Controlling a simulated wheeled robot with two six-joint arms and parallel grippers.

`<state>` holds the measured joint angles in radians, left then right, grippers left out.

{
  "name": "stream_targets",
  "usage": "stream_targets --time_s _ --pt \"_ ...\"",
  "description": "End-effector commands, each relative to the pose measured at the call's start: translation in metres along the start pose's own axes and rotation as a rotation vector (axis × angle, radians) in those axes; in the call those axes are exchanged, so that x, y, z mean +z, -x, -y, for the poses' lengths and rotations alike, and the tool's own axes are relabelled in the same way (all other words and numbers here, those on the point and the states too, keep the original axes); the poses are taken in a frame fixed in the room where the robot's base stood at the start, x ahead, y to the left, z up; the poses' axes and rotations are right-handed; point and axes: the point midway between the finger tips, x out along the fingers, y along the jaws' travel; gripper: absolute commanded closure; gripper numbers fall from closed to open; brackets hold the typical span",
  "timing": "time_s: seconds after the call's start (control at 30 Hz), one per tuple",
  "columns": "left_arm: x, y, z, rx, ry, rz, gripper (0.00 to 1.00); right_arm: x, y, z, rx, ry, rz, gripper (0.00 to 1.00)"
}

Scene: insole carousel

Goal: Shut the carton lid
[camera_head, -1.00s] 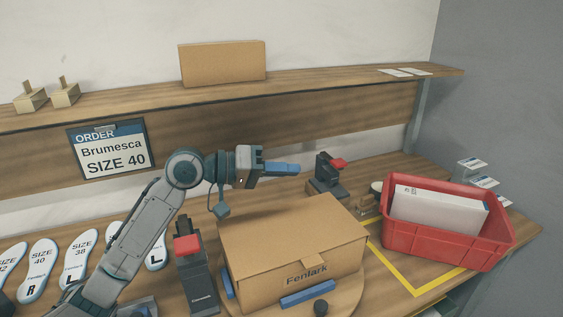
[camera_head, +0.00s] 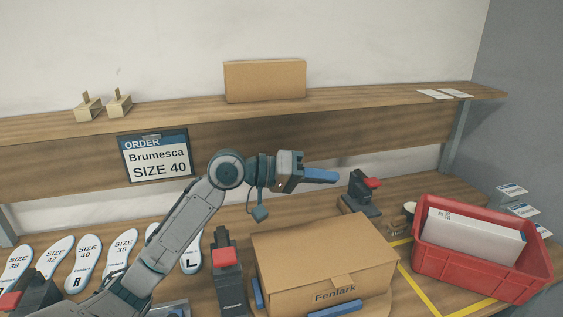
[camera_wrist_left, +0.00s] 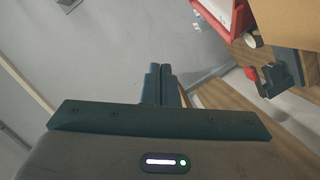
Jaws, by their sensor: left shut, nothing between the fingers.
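The brown carton (camera_head: 325,255), marked "Fenlark" on its front, sits on a round wooden turntable at the lower middle of the head view. Its lid lies flat over the top with a front flap folded down, and it looks shut. My left gripper (camera_head: 333,177) is above and behind the carton, pointing right, with blue fingers shut and empty, apart from the lid. In the left wrist view its fingers (camera_wrist_left: 160,84) are together. A corner of the carton may show at the wrist view's right edge. My right gripper is not in view.
A red bin (camera_head: 480,262) holding a white box (camera_head: 474,237) stands right of the carton. Black stands with red tops (camera_head: 225,258) (camera_head: 362,192) stand left of and behind it. Insoles (camera_head: 82,262) lie at left. A shelf (camera_head: 350,102) with a brown box (camera_head: 265,80) runs behind.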

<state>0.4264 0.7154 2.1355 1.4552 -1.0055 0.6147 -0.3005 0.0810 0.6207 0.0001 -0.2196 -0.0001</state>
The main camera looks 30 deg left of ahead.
Motion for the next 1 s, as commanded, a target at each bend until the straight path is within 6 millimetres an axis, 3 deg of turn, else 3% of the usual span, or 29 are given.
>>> stream_targets --time_s 0.5,0.97,1.0 --pt "0.005 0.046 -0.006 -0.005 -0.004 0.002 1.0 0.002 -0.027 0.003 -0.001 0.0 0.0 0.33" --pt "0.008 0.074 -0.012 -0.006 -0.001 0.001 1.0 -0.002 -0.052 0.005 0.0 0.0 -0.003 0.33" --pt "0.011 0.076 -0.009 -0.004 -0.004 0.001 1.0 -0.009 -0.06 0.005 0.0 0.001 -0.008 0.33"
